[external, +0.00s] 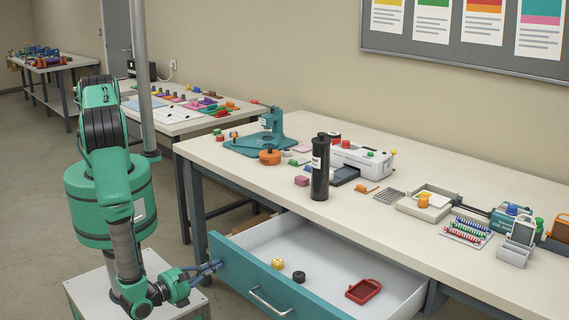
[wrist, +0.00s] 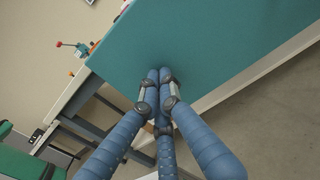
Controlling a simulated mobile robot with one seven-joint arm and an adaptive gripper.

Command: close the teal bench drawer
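The teal bench drawer (external: 262,282) is pulled open under the near bench, with its white inside showing and a metal bar handle (external: 269,302) on its front. The teal front (wrist: 215,40) fills the upper right of the wrist view. My gripper (external: 218,265) is at the left end of the drawer front, left of the handle. In the wrist view my gripper (wrist: 160,73) has its blue fingers drawn together at the tips with nothing between them. The tips are against or very close to the teal panel; I cannot tell if they touch.
A yellow piece (external: 277,264), a black piece (external: 298,277) and a red tray (external: 364,291) lie in the drawer. The bench top (external: 330,230) above holds a black cylinder (external: 320,167) and a white laminator (external: 362,160). Floor (external: 45,200) is clear at left.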

